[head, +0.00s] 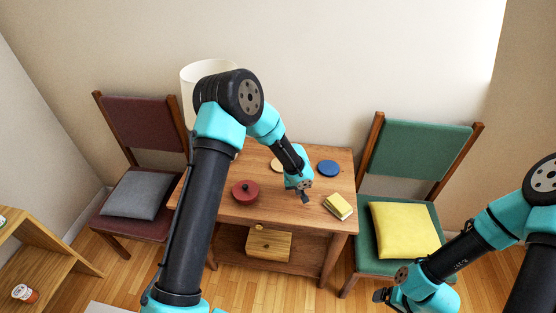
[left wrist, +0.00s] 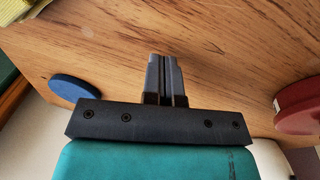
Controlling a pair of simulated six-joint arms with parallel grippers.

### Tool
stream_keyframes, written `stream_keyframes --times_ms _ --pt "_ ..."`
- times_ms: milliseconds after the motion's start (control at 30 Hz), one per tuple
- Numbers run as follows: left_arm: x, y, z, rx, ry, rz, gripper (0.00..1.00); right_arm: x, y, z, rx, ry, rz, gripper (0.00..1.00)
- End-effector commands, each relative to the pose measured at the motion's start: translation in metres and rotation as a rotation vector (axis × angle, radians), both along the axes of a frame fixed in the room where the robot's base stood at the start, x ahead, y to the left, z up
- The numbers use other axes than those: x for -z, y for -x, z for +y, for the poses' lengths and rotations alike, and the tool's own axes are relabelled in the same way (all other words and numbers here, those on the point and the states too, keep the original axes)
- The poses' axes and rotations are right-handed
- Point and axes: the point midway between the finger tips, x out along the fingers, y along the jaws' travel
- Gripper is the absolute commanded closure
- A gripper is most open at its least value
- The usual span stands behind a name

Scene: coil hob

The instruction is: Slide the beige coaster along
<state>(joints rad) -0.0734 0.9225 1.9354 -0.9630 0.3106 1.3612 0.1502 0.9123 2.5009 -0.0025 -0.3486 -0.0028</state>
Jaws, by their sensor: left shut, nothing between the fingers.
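The beige coaster (head: 276,166) lies flat on the wooden table, towards its back edge. My left forearm hides part of it in the head view, and I cannot make it out in the left wrist view. My left gripper (head: 305,198) is shut and empty over the middle of the table, in front and to the right of the coaster and apart from it. Its closed fingers also show in the left wrist view (left wrist: 166,78). My right gripper (head: 381,295) is low at the right, away from the table; its finger opening cannot be made out.
A blue disc (head: 329,168) lies to the right of the coaster. A dark red lidded pot (head: 245,192) stands at the left and a yellow book-like block (head: 338,206) near the front right. Chairs with a grey cushion (head: 137,195) and a yellow cushion (head: 405,230) flank the table.

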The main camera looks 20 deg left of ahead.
Motion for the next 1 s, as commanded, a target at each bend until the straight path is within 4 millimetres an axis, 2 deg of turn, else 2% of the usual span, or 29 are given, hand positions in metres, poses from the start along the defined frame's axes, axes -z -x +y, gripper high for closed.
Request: stream_keyframes --times_ms 100,300,733,1000 --pt "-0.003 -0.02 0.026 -0.12 -0.085 -0.003 1.0 0.0 0.0 0.0 0.0 0.0 0.0 0.09" --pt "-0.008 -0.037 0.049 -0.241 -0.166 -0.02 1.0 0.0 0.0 0.0 0.0 0.0 0.0 0.09" --pt "-0.009 -0.039 0.051 -0.252 -0.17 -0.022 1.0 0.0 0.0 0.0 0.0 0.0 0.0 0.09" --pt "-0.009 -0.058 0.065 -0.254 -0.171 -0.023 1.0 0.0 0.0 0.0 0.0 0.0 0.0 0.09"
